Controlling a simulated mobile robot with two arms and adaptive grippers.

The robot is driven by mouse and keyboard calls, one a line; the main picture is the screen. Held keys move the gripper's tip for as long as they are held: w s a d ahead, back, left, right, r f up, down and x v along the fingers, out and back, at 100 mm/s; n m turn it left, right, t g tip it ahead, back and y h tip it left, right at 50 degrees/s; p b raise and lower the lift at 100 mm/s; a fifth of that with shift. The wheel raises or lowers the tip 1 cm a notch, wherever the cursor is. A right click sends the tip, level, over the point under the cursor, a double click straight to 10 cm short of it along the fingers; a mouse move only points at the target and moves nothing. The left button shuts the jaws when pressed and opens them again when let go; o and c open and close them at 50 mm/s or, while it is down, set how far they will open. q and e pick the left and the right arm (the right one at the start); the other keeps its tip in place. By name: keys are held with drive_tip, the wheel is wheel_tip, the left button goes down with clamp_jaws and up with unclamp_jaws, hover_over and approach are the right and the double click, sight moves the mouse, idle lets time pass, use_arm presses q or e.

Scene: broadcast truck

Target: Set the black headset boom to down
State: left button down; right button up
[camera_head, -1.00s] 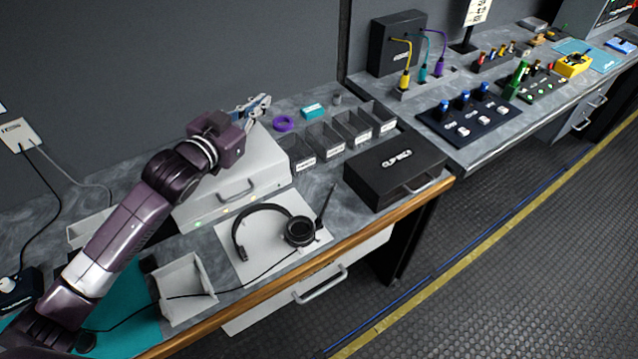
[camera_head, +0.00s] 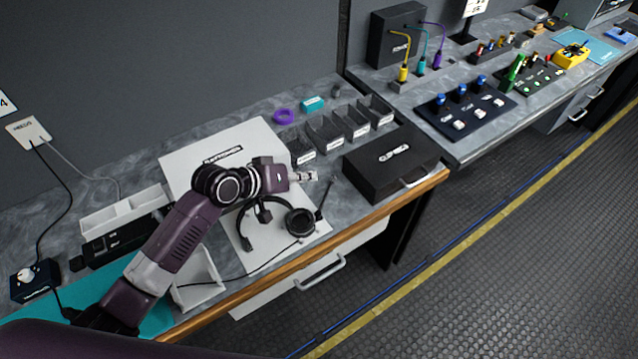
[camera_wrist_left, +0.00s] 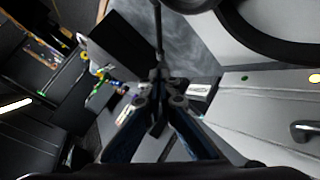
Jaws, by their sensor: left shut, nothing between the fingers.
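The black headset (camera_head: 300,222) lies on a pale mat (camera_head: 262,262) near the bench's front edge. Its thin boom (camera_head: 326,198) slants up from the right ear cup towards the upper right. My left gripper (camera_head: 314,176) is shut and empty, above and just left of the boom's tip in the head view. My left arm covers part of the headband. In the left wrist view the closed fingers (camera_wrist_left: 158,98) point at a thin dark rod (camera_wrist_left: 157,30), which may be the boom; contact cannot be told. A dark curved band fills that view's top right. My right gripper is not in view.
A white tray (camera_head: 198,282) is at the left. A cable runs from the headset across the tray.

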sight(329, 186)
use_arm(q)
drive_tip(key=d+f, duration=0.1)
drive_tip(key=d+f+p, duration=0.1)
drive_tip(key=f, duration=0.1)
drive_tip(key=shift+w+d, duration=0.1)
drive_tip(key=shift+w, duration=0.1)
drive_tip(key=shift+s+d+f, duration=0.1)
drive_tip(key=shift+d+f, duration=0.2)
drive_tip(key=shift+f, duration=0.25)
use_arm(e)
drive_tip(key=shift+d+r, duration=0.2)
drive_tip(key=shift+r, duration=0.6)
